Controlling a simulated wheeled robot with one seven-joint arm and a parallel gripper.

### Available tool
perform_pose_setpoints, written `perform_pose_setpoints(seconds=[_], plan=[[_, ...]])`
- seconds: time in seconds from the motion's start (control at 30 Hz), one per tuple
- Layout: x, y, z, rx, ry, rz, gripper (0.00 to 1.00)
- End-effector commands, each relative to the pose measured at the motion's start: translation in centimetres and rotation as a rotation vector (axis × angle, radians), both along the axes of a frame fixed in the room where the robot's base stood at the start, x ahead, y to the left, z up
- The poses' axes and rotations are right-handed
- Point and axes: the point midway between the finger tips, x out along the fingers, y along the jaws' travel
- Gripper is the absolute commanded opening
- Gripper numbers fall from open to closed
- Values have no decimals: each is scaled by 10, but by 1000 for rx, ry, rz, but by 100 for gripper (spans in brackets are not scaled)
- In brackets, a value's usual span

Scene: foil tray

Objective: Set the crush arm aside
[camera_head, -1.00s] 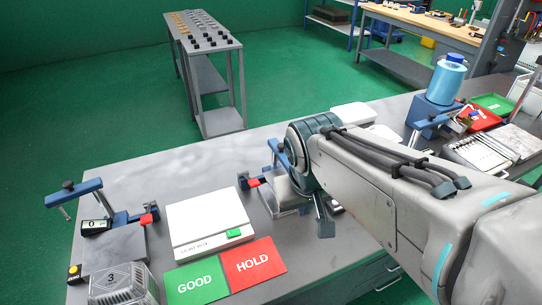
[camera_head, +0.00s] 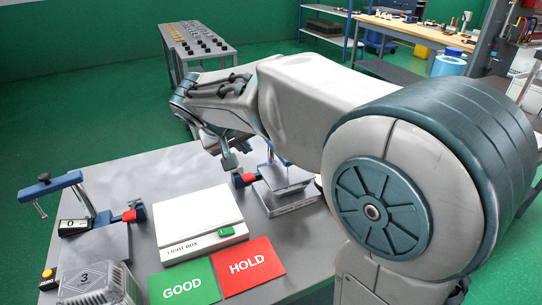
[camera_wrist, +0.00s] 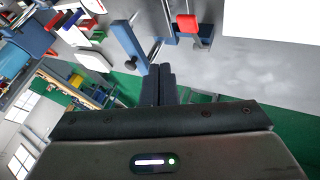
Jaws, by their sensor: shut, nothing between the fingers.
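A middle fixture has a grey base plate (camera_head: 292,203), an upright post and a red clamp piece (camera_head: 243,180). My arm hides most of its blue swing arm in the head view. In the wrist view a blue arm (camera_wrist: 126,42) with a black knob (camera_wrist: 130,67) lies just left of my gripper (camera_wrist: 159,70). The fingers are shut and empty, close beside the arm's end; I cannot tell whether they touch. In the head view my gripper (camera_head: 230,161) points down, left of the middle fixture. The red piece (camera_wrist: 187,23) shows at the top of the wrist view.
A second fixture with a blue arm (camera_head: 50,187) and a gauge stands at the left. The light box (camera_head: 200,222), green GOOD card (camera_head: 184,284) and red HOLD card (camera_head: 247,266) lie in front. A grey part rack (camera_head: 197,44) stands behind.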

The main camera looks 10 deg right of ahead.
Motion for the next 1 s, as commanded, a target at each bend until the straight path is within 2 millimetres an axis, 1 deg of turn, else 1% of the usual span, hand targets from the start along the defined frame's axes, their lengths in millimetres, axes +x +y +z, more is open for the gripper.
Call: perform_pose_setpoints(seconds=[0.13, 0.27, 0.67, 0.7, 0.8, 0.9, 1.0], plan=[[2, -2, -4, -1, 3, -2, 0], [9, -9, -18, 0, 6, -2, 0], [47, -41, -84, 0, 6, -2, 0], [48, -50, -79, 1, 2, -5, 0], [50, -64, -78, 1, 1, -4, 0], [52, -73, -79, 1, 2, -3, 0], [53, -77, -80, 0, 2, -1, 0]])
